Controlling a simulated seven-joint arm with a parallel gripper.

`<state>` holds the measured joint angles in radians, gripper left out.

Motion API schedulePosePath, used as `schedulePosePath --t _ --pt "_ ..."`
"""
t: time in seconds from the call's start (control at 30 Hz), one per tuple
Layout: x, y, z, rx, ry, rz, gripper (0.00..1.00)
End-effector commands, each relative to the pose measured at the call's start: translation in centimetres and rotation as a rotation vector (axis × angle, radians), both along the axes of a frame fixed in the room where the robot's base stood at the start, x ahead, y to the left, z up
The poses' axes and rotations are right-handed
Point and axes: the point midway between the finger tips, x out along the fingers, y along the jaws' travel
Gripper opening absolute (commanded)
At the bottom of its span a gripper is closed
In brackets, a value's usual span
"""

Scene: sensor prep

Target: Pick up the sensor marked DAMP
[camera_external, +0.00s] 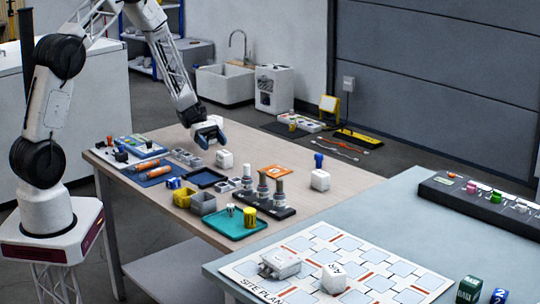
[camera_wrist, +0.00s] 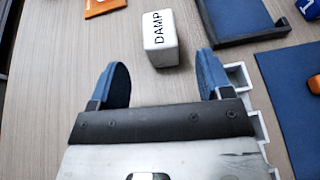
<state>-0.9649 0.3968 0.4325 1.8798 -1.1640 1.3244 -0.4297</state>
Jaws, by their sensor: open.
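The sensor marked DAMP is a small white block with black letters, lying on the wooden table ahead of my fingers in the wrist view (camera_wrist: 160,38). A white block (camera_external: 225,160) just below my gripper in the external view appears to be this sensor; its marking cannot be read there. My gripper (camera_external: 209,135) is above the table at its far side. In the wrist view its two blue fingers (camera_wrist: 162,72) are spread with nothing between them. The sensor is beyond the fingertips, roughly centred on the gap.
A dark blue tray (camera_wrist: 240,34) stands right of the sensor, with a blue mat (camera_wrist: 292,100) and white compartments (camera_wrist: 262,125) nearby. An orange card (camera_wrist: 104,7) lies to the left. Another white block (camera_external: 320,181) and a black stand with upright posts (camera_external: 277,212) are on the table.

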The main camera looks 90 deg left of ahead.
Motion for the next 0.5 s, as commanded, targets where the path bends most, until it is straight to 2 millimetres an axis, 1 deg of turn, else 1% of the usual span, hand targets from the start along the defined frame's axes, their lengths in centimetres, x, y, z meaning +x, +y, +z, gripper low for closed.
schedulePosePath --t 0.2,0.5 --pt "0.88 -1.09 -0.61 0.001 0.001 -0.001 0.72" --pt "0.94 -1.17 -0.64 0.001 0.001 -0.001 0.72"
